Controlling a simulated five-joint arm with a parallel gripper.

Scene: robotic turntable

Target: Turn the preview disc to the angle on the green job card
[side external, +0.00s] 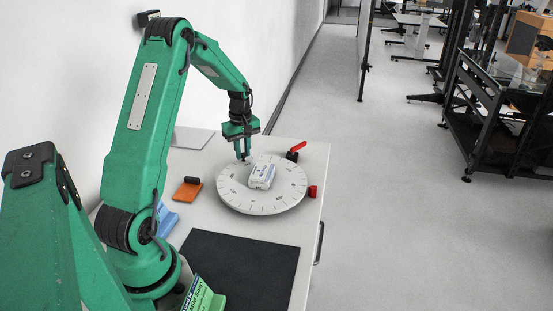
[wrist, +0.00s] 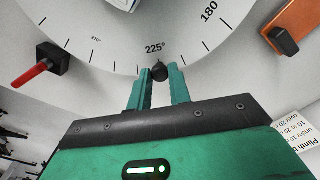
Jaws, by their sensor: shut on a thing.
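The preview disc (side external: 285,197) is a pale round turntable with angle marks around its rim, on the light table. In the wrist view the disc (wrist: 105,22) shows labels, with 225° right by my fingertips and 180 to the right. My gripper (side external: 243,158) is at the far left rim of the disc. In the wrist view my gripper (wrist: 159,78) is shut on a small dark round knob (wrist: 159,70) at the rim. A white box (side external: 262,176) with blue print lies on the disc. The green job card (side external: 203,297) stands at the bottom edge, partly cut off; its angle is not readable.
A red lever on a black base (side external: 296,150) stands beside the disc, also in the wrist view (wrist: 32,76). A small red block (side external: 313,191) is at the right rim. An orange block with a black handle (side external: 187,190) lies left. A black mat (side external: 240,270) lies in front.

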